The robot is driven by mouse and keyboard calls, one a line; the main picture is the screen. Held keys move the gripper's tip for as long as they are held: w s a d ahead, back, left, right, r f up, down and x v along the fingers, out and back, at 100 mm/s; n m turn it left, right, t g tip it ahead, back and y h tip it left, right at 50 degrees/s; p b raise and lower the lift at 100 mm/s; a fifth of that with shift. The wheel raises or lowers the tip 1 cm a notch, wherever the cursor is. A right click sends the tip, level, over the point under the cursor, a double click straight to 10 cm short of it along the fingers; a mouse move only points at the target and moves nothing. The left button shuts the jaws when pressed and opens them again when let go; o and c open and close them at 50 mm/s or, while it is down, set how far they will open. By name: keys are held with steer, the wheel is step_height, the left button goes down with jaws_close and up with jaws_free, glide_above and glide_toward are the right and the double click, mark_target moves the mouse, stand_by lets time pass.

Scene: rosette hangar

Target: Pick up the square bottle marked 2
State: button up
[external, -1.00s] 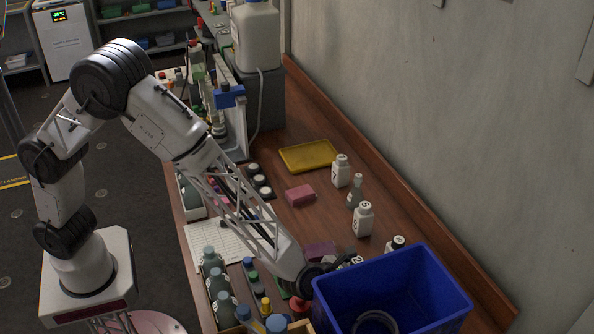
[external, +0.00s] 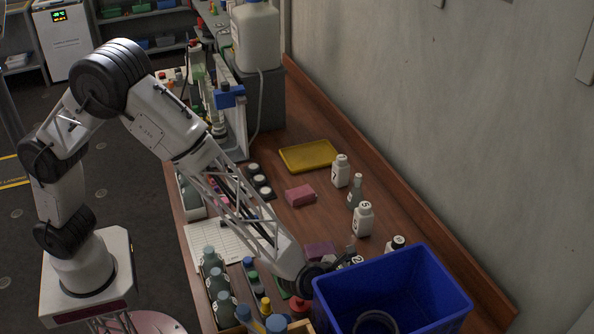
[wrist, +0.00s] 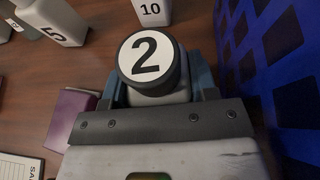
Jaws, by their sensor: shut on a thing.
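The bottle marked 2 (wrist: 146,62) shows in the wrist view as a black round cap with a white disc and a black 2, over a pale shoulder. My gripper (wrist: 158,92) is shut on it, with a blue-grey finger at each side of the bottle just below the cap. Its lower body is hidden, so I cannot tell whether it touches the table. In the external view my gripper (external: 330,268) is low over the table, left of the blue bin, and the bottle there is mostly hidden.
The blue bin (external: 440,308) stands close on the right; its wall also fills the right of the wrist view (wrist: 240,60). White bottles marked 5 (external: 363,220) and 10 (wrist: 150,14) stand nearby. A purple block (wrist: 68,118) lies left of my gripper.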

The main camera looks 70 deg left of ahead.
step_height(320, 180, up, 18)
stand_by(0.6)
steer(key=shift+f, duration=0.1)
